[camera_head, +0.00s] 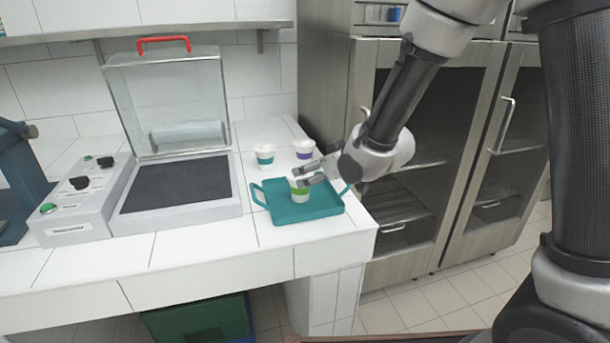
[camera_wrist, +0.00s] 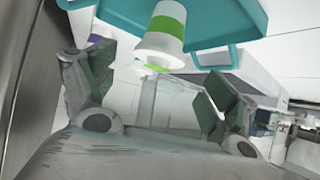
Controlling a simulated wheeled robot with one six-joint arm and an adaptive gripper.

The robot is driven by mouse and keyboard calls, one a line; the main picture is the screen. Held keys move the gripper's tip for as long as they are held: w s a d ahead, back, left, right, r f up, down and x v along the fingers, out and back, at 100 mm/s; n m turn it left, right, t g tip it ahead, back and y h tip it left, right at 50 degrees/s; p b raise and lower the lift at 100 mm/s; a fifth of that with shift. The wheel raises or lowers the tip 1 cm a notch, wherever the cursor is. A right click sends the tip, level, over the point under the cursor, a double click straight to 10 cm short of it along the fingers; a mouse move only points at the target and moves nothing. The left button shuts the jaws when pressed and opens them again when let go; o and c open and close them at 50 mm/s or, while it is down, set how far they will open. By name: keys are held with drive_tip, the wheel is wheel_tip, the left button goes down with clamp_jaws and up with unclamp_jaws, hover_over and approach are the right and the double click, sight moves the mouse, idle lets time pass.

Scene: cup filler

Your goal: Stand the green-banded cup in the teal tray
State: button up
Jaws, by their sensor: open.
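The green-banded cup (camera_head: 299,193) is white and stands upright in the teal tray (camera_head: 330,209) in the head view. In the wrist view the cup (camera_wrist: 163,39) appears beyond the fingers, against the teal tray (camera_wrist: 232,22). My gripper (camera_head: 309,172) is at the cup's upper right, with its fingers near the cup's top. In the wrist view the two fingers are spread wide apart, and my gripper (camera_wrist: 155,85) has nothing between them. The cup's upper part is partly hidden by a finger in the head view.
A teal-banded cup (camera_head: 265,154) and a purple-banded cup (camera_head: 304,149) stand on the white counter behind the tray. A machine with a clear cover, red handle (camera_head: 163,39) and dark plate (camera_head: 175,184) is to the left. Steel cabinets (camera_head: 440,150) stand to the right.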

drive_tip(key=s+d+r+m+g+h, duration=0.1)
drive_tip(key=s+d+r+m+h, duration=0.25)
drive_tip(key=d, duration=0.75)
drive_tip(key=s+d+r+m+h, duration=0.15)
drive_tip(key=s+d+r, duration=0.45)
drive_tip(key=d, duration=0.6)
drive_tip(key=s+d+r+m+g+h, duration=0.1)
drive_tip(key=s+d+r, duration=0.1)
drive_tip(key=s+d, duration=0.3)
drive_tip(key=s+d+r+m+g+h, duration=0.1)
drive_tip(key=s+d, duration=0.4)
drive_tip(key=s, duration=0.7)
drive_tip(key=shift+s+r+m+g, duration=0.35)
drive_tip(key=shift+r+m+g, duration=0.1)
drive_tip(key=shift+g, duration=0.35)
drive_tip(key=shift+d, duration=0.1)
